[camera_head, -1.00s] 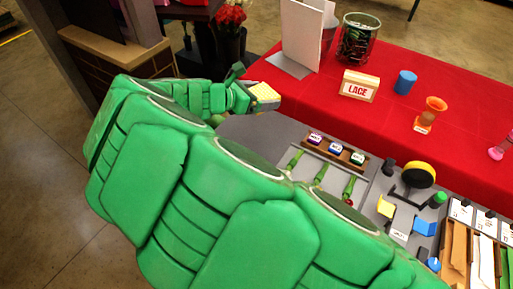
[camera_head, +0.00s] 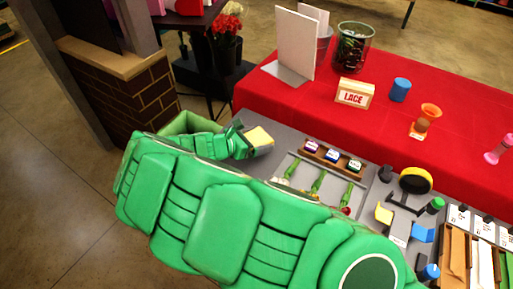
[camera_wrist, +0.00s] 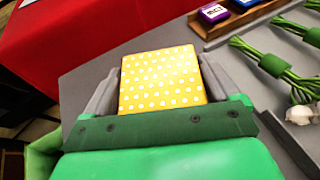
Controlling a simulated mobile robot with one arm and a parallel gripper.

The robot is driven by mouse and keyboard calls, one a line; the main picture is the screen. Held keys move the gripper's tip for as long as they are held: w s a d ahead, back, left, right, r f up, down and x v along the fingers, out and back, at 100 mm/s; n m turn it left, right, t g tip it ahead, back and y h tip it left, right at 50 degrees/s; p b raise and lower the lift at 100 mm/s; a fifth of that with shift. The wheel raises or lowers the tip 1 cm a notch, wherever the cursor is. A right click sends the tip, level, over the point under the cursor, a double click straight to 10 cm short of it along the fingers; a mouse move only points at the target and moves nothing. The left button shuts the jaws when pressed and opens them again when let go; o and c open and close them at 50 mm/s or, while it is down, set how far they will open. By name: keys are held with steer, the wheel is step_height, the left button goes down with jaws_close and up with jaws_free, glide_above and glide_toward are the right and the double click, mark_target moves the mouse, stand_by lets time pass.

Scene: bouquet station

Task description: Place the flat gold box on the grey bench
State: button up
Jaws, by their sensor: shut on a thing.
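The flat gold box (camera_wrist: 162,80) has white dots on its top and sits between the fingers of my gripper (camera_wrist: 160,85) in the wrist view. My gripper is shut on it. In the head view the gold box (camera_head: 258,137) shows as a small pale yellow patch at the end of my gripper (camera_head: 250,143), over the left part of the grey bench (camera_head: 272,117). The bench (camera_wrist: 90,84) also shows beneath the box in the wrist view. I cannot tell whether the box touches the bench.
Green stem bundles (camera_head: 317,186) lie on the bench right of my gripper, beside a wooden rack (camera_head: 333,157) of small labelled blocks. A red-covered table (camera_head: 300,115) with a LACE sign (camera_head: 355,92) stands behind. A green bin (camera_wrist: 44,155) is at the wrist view's lower left.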

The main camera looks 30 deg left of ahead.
steer(key=shift+f, duration=1.9)
steer(key=shift+f, duration=0.1)
steer(key=o, duration=0.9)
steer(key=shift+c, duration=0.2)
steer(key=shift+s+a+r, duration=0.1)
steer(key=shift+s+r, duration=0.1)
steer(key=v, duration=1.1)
steer(key=shift+s+a+r, duration=0.1)
steer(key=shift+s, duration=0.1)
